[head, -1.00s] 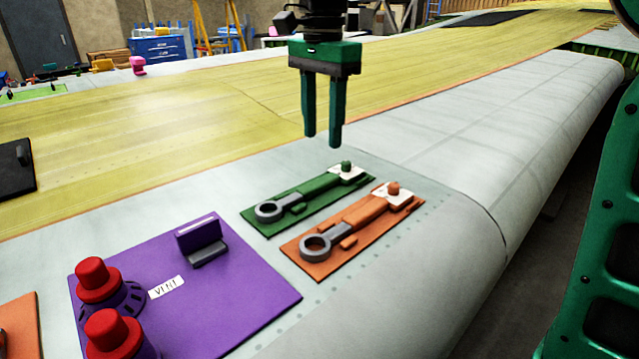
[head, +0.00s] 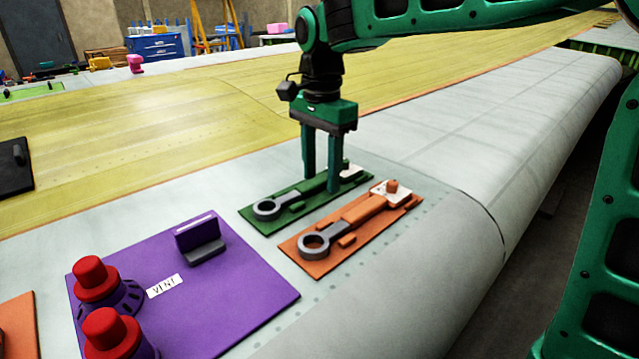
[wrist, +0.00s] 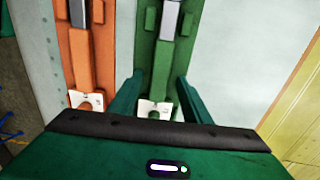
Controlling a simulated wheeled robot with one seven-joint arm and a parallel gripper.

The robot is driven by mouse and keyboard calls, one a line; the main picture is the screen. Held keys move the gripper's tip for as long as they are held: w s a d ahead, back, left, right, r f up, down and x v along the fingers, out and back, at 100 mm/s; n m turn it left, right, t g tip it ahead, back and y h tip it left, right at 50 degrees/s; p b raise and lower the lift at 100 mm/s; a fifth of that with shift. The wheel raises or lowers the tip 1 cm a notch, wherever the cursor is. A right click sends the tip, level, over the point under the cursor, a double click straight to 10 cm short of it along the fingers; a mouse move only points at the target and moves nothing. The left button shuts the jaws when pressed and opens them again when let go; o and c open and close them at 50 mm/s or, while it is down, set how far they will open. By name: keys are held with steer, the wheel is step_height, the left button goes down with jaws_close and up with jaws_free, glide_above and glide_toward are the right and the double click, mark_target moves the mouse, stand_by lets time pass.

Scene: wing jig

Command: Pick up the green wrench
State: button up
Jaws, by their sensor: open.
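The green wrench (head: 289,201) lies on its green mat (head: 250,219), with its grey ring end toward the lower left and its green handle toward the upper right. My gripper (head: 321,188) is open and points down over the handle, which it partly hides in the head view. In the wrist view, the fingers (wrist: 156,97) stand on either side of the green handle (wrist: 161,70), with a gap on each side. I cannot tell whether the fingertips reach the mat.
An orange wrench (head: 346,226) on an orange mat (head: 315,268) lies close beside the green one, toward the front. A purple panel (head: 250,295) with red knobs (head: 92,277) and an upright purple block (head: 199,240) is at the lower left.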

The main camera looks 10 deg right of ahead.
jaws_close()
